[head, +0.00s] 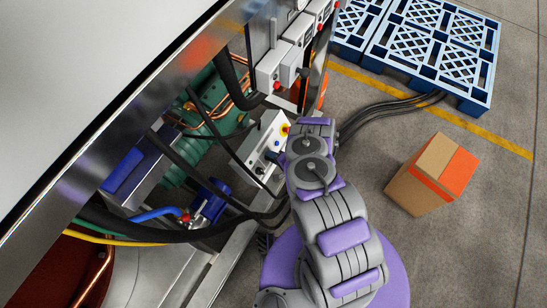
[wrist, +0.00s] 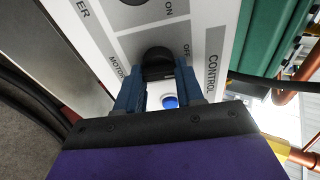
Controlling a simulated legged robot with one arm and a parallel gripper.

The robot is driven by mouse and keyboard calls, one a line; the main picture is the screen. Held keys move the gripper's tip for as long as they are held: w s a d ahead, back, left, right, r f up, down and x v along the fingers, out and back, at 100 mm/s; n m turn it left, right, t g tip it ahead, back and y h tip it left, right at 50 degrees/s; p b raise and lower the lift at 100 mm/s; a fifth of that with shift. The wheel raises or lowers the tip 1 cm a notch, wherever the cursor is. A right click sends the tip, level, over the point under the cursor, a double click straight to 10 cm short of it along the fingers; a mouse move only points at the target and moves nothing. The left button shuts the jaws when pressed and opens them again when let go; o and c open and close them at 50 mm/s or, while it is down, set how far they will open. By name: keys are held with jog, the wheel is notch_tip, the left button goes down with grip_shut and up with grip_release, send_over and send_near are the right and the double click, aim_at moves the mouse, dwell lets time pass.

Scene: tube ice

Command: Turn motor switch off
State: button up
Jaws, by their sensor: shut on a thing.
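The motor switch (wrist: 157,58) is a black knob on a white and grey control panel (wrist: 213,55) in the wrist view. The printed words MOTOR, ON, OFF and CONTROL show around it. My gripper (wrist: 157,76) has its two blue fingers on either side of the knob and is shut on it. The exact pointing direction of the knob is hard to tell.
A blue button (wrist: 170,102) sits between my fingers. Another black knob shows at the wrist view's top edge. Pipes and hoses crowd the machine (head: 215,105) at left. A cardboard box (head: 415,190) and blue pallets (head: 430,45) lie right, with open floor around.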

jog(key=shift+s+a+f+n, duration=0.1)
jog(key=shift+s+a+n, duration=0.1)
jog(key=shift+n, duration=0.2)
jog(key=o, duration=1)
jog(key=shift+w, duration=0.1)
jog(key=shift+o, duration=0.2)
jog(key=shift+d, duration=0.1)
jog(key=shift+d+r, duration=0.2)
jog(key=shift+d, duration=0.05)
jog(key=p+v, duration=0.5)
jog(key=v, duration=1.1)
jog(key=shift+s+p, duration=0.35)
jog(key=shift+s, duration=0.1)
jog(key=shift+s+d, duration=0.1)
